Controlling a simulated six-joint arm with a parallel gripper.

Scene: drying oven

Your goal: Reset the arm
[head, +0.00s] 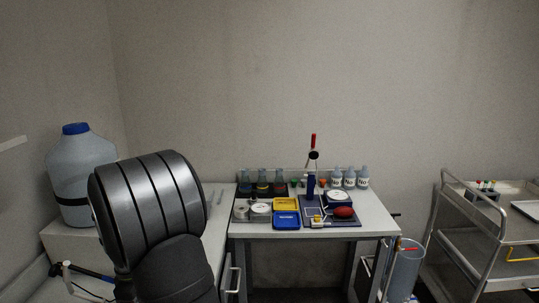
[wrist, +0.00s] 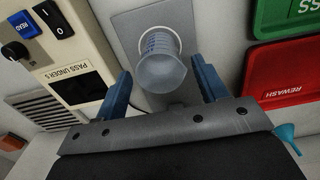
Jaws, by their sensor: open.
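In the wrist view my gripper (wrist: 161,72) is open, with its two blue fingers spread apart. In the head view my dark arm fills the lower left, and my gripper is not visible there.
A beige meter (wrist: 80,40) labelled "PASS UNDER 5" is left of the fingers. A green PASS tray (wrist: 262,50) and red REWASH tray (wrist: 262,92) lie right. In the head view, the bench (head: 375,222) holds bottles and trays; a metal cart (head: 480,230) stands right.

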